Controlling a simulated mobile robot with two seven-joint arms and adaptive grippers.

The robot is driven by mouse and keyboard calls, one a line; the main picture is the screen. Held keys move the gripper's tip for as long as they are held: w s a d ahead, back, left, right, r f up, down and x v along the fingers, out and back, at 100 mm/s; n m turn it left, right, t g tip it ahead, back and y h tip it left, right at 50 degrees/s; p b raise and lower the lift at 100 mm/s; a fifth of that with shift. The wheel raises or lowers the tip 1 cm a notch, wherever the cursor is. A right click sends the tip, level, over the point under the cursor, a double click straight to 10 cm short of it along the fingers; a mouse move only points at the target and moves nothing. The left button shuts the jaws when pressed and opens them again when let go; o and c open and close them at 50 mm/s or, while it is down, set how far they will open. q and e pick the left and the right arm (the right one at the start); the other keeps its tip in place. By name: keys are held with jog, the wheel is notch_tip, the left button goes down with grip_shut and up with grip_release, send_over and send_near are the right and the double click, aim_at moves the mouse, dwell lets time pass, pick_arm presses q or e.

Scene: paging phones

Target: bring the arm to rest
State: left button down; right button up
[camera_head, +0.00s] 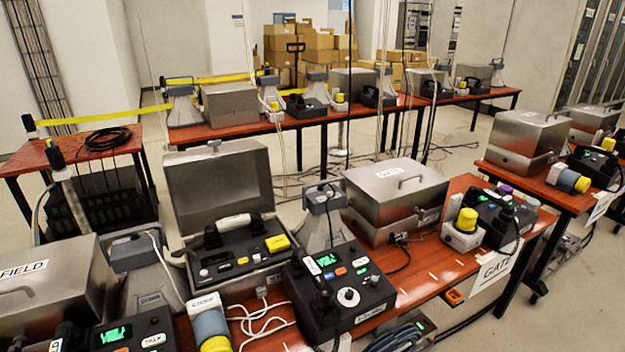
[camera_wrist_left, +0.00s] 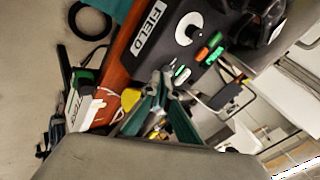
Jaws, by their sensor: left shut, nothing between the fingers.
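My left gripper (camera_wrist_left: 163,84) shows only in the left wrist view, where its fingers come together above the large grey wrist body. It is shut with nothing between the fingers. The distance between the fingers and the box cannot be told. Neither arm shows in the head view, and my right gripper is in no view.
In the head view, the front table (camera_head: 420,275) is crowded with an open metal case (camera_head: 215,185), a closed GATE case (camera_head: 395,190), a black phone console (camera_head: 340,290) and a yellow-capped device (camera_head: 463,228). Loose cables hang around. Boxes (camera_head: 310,45) stack behind. Floor at right is partly clear.

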pick_arm(q)
jog(key=s+d+f+n+t+h, duration=0.1)
jog(key=d+f+h, duration=0.5)
jog(key=d+f, duration=0.7)
notch_tip(320, 180, down, 3)
jog(key=shift+s+d+f+n+t, duration=0.2)
jog(key=shift+s+n+t, duration=0.1)
jog(key=shift+n+t, duration=0.75)
